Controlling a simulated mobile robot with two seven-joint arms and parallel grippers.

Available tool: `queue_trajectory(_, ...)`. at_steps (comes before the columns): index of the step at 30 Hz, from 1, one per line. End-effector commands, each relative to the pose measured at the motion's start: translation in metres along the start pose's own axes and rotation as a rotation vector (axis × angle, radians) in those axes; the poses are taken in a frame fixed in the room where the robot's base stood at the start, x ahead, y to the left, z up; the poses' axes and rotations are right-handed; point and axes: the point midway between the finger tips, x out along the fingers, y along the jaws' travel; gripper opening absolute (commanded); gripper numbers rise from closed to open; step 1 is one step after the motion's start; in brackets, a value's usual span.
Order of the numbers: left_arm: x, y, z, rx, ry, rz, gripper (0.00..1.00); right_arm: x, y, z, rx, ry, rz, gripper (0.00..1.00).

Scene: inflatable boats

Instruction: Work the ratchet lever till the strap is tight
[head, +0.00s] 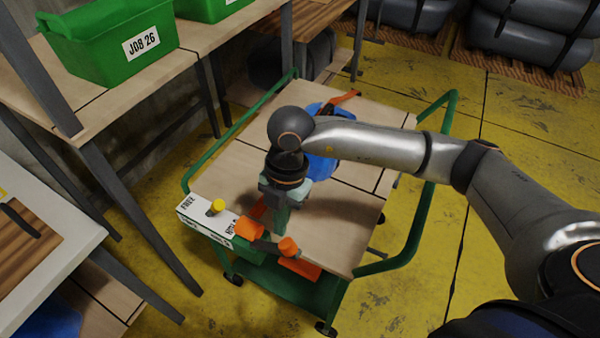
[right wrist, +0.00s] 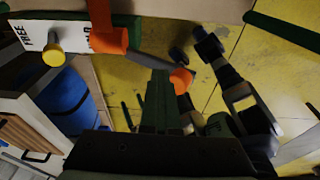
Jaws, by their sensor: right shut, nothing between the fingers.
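The ratchet is on the near edge of a wooden-topped cart (head: 345,235). Its orange end piece (head: 249,229) joins a dark lever bar that ends in an orange knob (head: 288,246). In the right wrist view the orange piece (right wrist: 106,38) and knob (right wrist: 181,80) lie either side of the bar. My right gripper (head: 279,224) points down just beside the lever, shut and empty. Its fingers (right wrist: 159,80) show close to the bar; contact cannot be told. An orange strap piece (head: 345,98) lies by a blue bundle (head: 321,166), partly hidden by my arm. My left gripper is not in view.
A white panel (head: 190,212) marked FREE and HOLD, with a yellow knob (head: 217,206), sits left of the ratchet. Green rails (head: 415,225) edge the cart. Shelving with a green JOB 26 bin (head: 105,45) stands left. Yellow floor (head: 420,290) is open at right.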

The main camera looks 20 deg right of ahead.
Motion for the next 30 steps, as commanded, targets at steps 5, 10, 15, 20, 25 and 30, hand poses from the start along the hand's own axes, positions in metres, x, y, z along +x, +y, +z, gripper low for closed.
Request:
queue_trajectory(5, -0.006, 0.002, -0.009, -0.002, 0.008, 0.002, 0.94, -0.012, -0.009, -0.008, -0.017, 0.014, -0.034, 0.00)
queue_trajectory(10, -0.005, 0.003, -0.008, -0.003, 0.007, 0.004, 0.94, -0.011, -0.008, -0.007, -0.015, 0.014, -0.032, 0.00)
queue_trajectory(15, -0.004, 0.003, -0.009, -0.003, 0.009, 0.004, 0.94, -0.010, -0.007, -0.007, -0.014, 0.013, -0.030, 0.00)
queue_trajectory(20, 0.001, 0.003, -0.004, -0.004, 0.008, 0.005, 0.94, -0.002, -0.007, -0.006, -0.013, 0.014, -0.030, 0.00)
queue_trajectory(25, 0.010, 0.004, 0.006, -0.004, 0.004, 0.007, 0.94, 0.015, -0.007, -0.003, -0.014, 0.015, -0.028, 0.00)
queue_trajectory(30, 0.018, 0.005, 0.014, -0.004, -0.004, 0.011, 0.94, 0.030, -0.008, 0.000, -0.014, 0.014, -0.029, 0.00)
